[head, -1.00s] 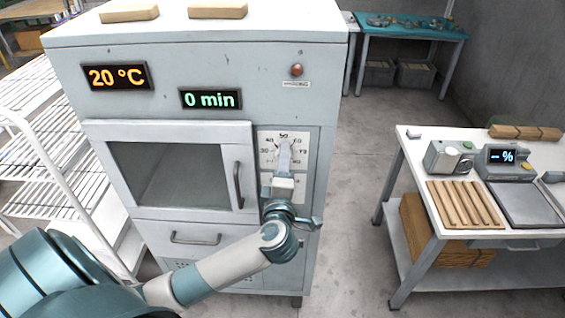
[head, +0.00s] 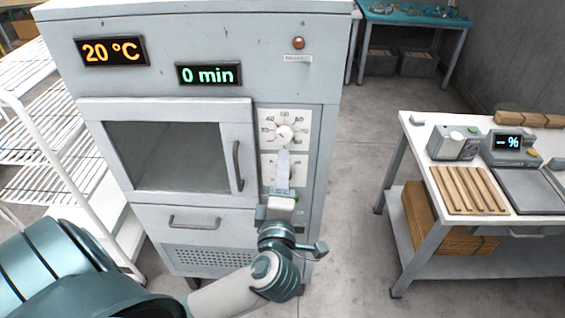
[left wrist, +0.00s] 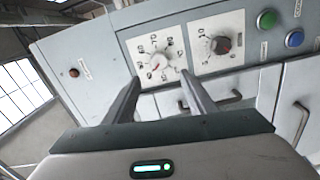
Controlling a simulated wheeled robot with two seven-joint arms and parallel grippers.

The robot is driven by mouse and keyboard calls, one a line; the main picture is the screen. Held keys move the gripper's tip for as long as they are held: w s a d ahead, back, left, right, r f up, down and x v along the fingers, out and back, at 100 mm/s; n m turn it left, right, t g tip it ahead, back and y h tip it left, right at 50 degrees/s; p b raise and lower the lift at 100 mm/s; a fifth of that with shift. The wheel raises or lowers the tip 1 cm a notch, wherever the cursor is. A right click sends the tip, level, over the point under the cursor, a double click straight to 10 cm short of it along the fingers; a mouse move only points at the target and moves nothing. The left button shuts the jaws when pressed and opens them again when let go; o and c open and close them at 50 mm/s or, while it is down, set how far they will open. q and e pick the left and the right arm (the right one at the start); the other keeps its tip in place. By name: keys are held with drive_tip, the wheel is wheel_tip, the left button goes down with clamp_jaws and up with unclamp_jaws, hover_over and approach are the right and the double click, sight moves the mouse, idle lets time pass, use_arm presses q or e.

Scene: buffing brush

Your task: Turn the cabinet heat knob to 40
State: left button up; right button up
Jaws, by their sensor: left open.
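The heat knob (head: 284,134) is a pale round knob on the upper numbered dial of the cabinet (head: 190,112). In the left wrist view the heat knob (left wrist: 159,63) shows a small red mark; I cannot read its exact setting. My left gripper (head: 283,154) is open, just below the knob in the head view. In the left wrist view its fingers (left wrist: 161,80) are spread to either side of the dial, apart from the knob. The temperature display (head: 111,51) reads 20 °C. My right gripper is not in view.
A second dial with a dark knob (left wrist: 221,45) sits beside the heat dial, mostly behind my gripper in the head view. The oven door handle (head: 238,166) is left of the dials. A white rack (head: 70,170) stands left; a worktable (head: 415,132) stands right across clear floor.

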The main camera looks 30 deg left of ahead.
use_arm(q)
drive_tip(key=v, duration=0.6)
drive_tip(key=shift+p, duration=0.35)
drive_tip(key=shift+d+f, duration=0.1)
